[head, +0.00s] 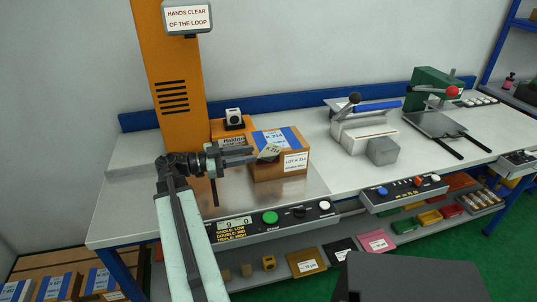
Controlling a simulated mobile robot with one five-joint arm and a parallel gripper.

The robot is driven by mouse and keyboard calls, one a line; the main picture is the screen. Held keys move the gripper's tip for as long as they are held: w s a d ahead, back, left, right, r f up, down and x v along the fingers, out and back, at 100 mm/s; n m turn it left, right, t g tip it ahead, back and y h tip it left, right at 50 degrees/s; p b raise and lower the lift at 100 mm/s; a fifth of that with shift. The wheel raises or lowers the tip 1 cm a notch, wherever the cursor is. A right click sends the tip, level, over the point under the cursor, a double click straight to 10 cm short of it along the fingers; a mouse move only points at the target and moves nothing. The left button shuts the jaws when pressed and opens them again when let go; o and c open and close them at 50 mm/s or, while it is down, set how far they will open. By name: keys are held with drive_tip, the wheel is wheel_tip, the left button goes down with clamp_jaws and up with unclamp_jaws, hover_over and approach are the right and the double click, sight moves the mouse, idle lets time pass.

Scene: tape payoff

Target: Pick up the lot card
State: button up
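The lot card (269,152) is a small pale card with dark print that reads like K 214. It is tilted at the end of my gripper (253,154), in front of the left part of a brown carton (279,168). My gripper reaches in from the left over the bench, and its fingers appear closed on the card's left edge. The fingers hide part of the card. The carton has a blue and white top label and a white LOT K 214 label on its front.
An orange column (171,75) stands behind my arm. A control panel (270,220) with a green button runs along the bench front. Bare bench (320,190) lies right of the carton.

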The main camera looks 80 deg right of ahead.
sight(269, 149)
drive_tip(key=x, duration=0.7)
drive_tip(key=shift+s+d, duration=0.25)
drive_tip(key=shift+d, duration=0.05)
clamp_jaws()
